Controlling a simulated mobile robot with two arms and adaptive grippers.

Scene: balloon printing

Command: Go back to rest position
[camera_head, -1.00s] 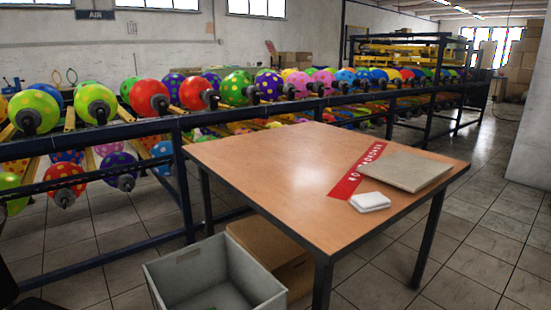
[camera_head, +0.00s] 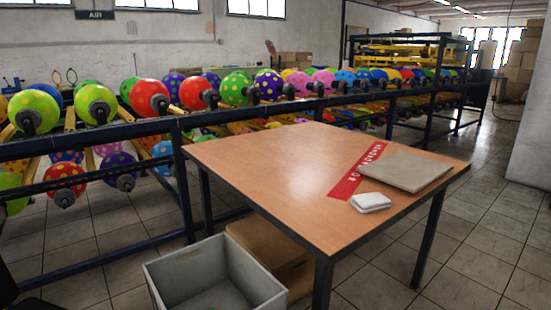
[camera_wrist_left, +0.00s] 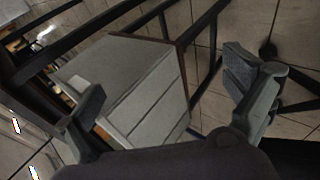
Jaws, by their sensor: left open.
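My left gripper (camera_wrist_left: 165,98) shows in the left wrist view with its two fingers spread wide apart and nothing between them. The left gripper is not visible in the head view. My right gripper is in neither view.
A wooden table (camera_head: 270,165) holds a red printed strip (camera_head: 350,180), a beige board (camera_head: 405,171) and a white stack (camera_head: 370,202). An open grey crate (camera_head: 270,292) and a cardboard box (camera_head: 262,240) are beside and under it. A blue rack (camera_head: 185,180) carries several balloons (camera_head: 97,103). Tiled floor on the right is clear.

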